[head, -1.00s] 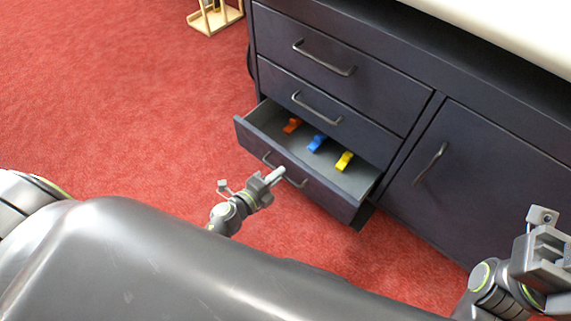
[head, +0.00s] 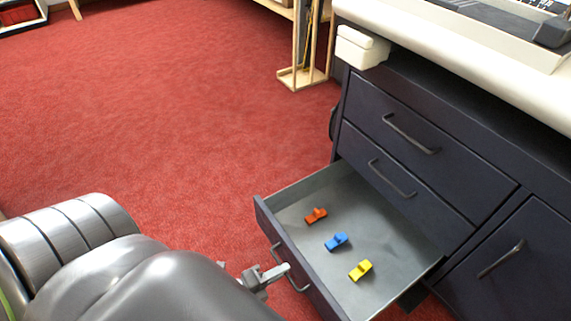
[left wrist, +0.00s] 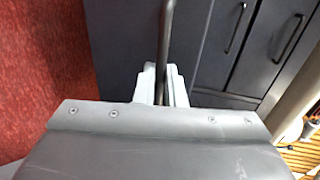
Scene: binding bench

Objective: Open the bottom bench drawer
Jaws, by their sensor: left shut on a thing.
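The bottom drawer (head: 296,262) of the dark bench stands pulled well out, its grey inside showing. An orange clip-like piece (head: 316,215), a blue one (head: 336,242) and a yellow one (head: 361,270) lie on its floor. My left gripper (head: 283,270) is at the drawer's front, shut on the bar handle (head: 275,254). In the left wrist view the dark handle bar (left wrist: 167,50) runs between the two pale fingers of my left gripper (left wrist: 162,82). My right gripper is not in the head view now.
Two shut drawers (head: 395,135) sit above the open one, and a cupboard door (head: 520,265) is at the right. A wooden stand (head: 300,78) is on the red carpet (head: 190,110) behind. The carpet left of the drawer is clear.

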